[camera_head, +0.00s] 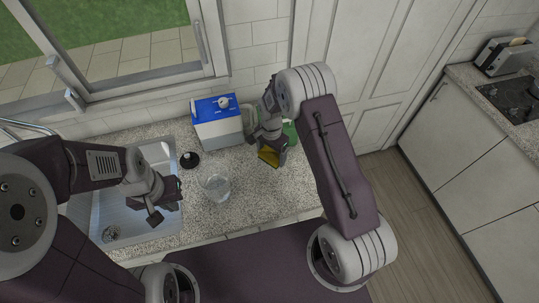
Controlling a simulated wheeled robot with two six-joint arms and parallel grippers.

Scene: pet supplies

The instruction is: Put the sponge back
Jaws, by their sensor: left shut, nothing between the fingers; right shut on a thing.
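A yellow sponge with a dark side (268,157) is in my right gripper (269,148), which is shut on it over the right part of the granite counter. I cannot tell whether the sponge touches the counter. A green object (291,132) stands right behind the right gripper, partly hidden by it. My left gripper (165,212) is shut and empty above the right edge of the sink (160,158).
A blue and white box (218,128) with a white knob-like thing on top stands at the back of the counter (245,196). A clear glass (217,188) and a small black round object (189,160) stand between the grippers. The counter's front right is clear.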

